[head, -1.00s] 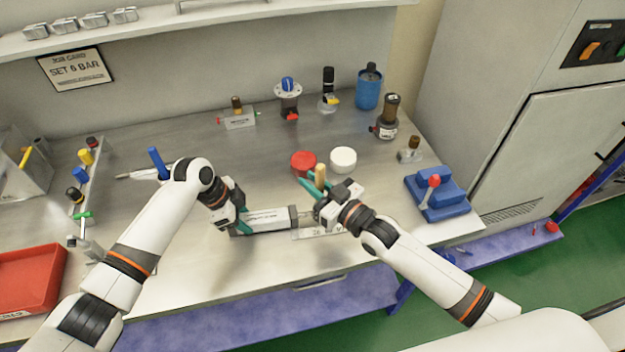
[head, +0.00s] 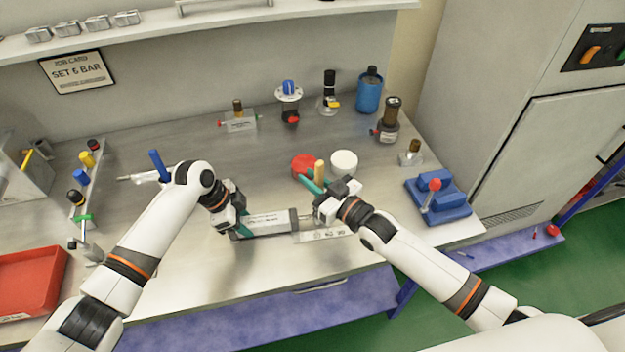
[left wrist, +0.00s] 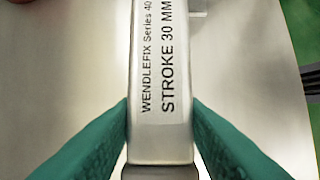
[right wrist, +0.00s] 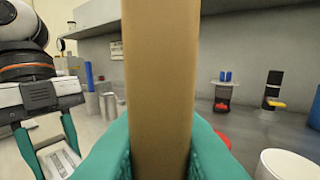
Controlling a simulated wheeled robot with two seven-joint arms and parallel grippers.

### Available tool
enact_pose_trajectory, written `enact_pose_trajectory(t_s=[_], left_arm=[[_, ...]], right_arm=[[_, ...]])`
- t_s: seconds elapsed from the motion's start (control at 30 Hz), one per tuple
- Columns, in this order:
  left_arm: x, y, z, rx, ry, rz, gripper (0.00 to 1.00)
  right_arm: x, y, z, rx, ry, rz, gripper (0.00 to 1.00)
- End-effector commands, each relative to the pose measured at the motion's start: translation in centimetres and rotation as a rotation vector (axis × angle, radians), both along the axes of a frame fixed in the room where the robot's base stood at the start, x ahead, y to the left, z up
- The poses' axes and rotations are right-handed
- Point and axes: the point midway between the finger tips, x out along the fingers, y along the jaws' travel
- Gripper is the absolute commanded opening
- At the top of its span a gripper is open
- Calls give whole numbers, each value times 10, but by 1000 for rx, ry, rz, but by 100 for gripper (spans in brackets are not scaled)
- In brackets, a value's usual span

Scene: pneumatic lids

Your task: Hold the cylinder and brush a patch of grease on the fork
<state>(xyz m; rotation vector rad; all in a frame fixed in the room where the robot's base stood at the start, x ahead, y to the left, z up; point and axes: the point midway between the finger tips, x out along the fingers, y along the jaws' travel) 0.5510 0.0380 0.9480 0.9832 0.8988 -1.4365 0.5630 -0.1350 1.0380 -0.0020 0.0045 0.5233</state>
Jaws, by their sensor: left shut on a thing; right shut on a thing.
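The grey cylinder (head: 268,224) lies lengthwise low over the front middle of the bench; the left wrist view shows its printed label (left wrist: 160,80). My left gripper (head: 235,226) is shut on its body near the left end, green fingers on both sides. My right gripper (head: 316,188) is shut on the tan handle of the brush (head: 320,170), held upright beside the cylinder's right end. The handle fills the middle of the right wrist view (right wrist: 160,80). The fork end and the bristles are hidden by my right gripper, so I cannot tell if they touch.
A red lid or tub (head: 303,163) and a white round tub (head: 344,162) stand just behind my right gripper. A blue vise-like fixture (head: 440,195) is at the right. A red tray (head: 30,280) is at the front left. A pale printed plate (head: 328,234) lies by the cylinder's right end.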

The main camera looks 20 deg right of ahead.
Motion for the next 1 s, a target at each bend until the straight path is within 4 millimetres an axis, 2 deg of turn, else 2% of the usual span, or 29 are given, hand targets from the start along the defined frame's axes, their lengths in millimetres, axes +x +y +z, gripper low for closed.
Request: enact_pose_trajectory(t_s=[0.03, 0.7, 1.0], left_arm=[[-4, 2, -6, 8, 12, -3, 16], [-4, 2, -6, 8, 11, -2, 16], [-4, 2, -6, 8, 11, -2, 16]], right_arm=[[-2, 0, -1, 0, 1, 0, 0], [-19, 2, 0, 1, 0, 0, 0], [-13, 2, -1, 1, -1, 1, 0]])
